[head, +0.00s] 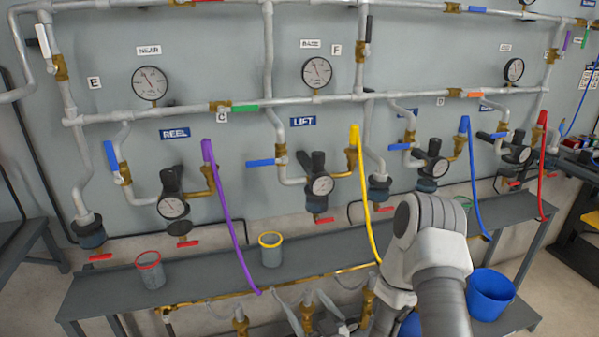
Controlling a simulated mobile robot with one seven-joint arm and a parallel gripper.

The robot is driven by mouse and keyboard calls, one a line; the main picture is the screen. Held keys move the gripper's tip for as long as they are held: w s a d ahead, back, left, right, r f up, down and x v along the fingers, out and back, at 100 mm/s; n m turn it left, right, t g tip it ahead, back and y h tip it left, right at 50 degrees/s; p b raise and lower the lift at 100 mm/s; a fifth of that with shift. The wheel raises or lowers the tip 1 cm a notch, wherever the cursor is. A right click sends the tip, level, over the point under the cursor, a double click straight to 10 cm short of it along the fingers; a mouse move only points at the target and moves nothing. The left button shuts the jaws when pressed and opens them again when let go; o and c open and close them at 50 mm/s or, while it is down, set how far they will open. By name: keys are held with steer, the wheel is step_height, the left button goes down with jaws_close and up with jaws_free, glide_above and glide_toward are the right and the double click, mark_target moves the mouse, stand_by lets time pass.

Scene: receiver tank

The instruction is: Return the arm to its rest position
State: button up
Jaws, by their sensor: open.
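My arm (430,231) rises from the bottom edge right of centre, with its bent joint in front of the bench. Beyond the joint it runs down and left to the lower edge. My gripper (318,318) shows only in part at the bottom edge, among brass fittings in front of the bench. It is open, and I see nothing held between its fingers. The lower part of the hand is cut off by the frame.
A grey bench (210,270) carries a red-rimmed cup (150,271) and a yellow-rimmed cup (271,251). A blue bucket (490,294) stands right of my arm. Purple (229,215), yellow (361,195) and blue (474,180) hoses hang from the wall piping.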

steer(key=d+r+g+h, duration=0.3)
steer(key=d+r, duration=0.2)
steer(key=r, duration=0.4)
steer(key=d+r+g+h, duration=0.2)
steer(key=d+r+h, duration=0.25)
steer(key=r, duration=0.35)
steer(key=s+d+r+m+g, duration=0.1)
steer(key=s+r+m+g, duration=0.3)
steer(key=s, duration=0.8)
steer(key=s+d+r+m+g, duration=0.1)
steer(key=s+d+r+m, duration=0.1)
steer(key=s+r, duration=0.65)
step_height(320, 180, up, 20)
steer(key=s+p, duration=0.3)
steer(key=p, duration=1.9)
steer(key=shift+a, duration=0.25)
steer(key=shift+f, duration=0.1)
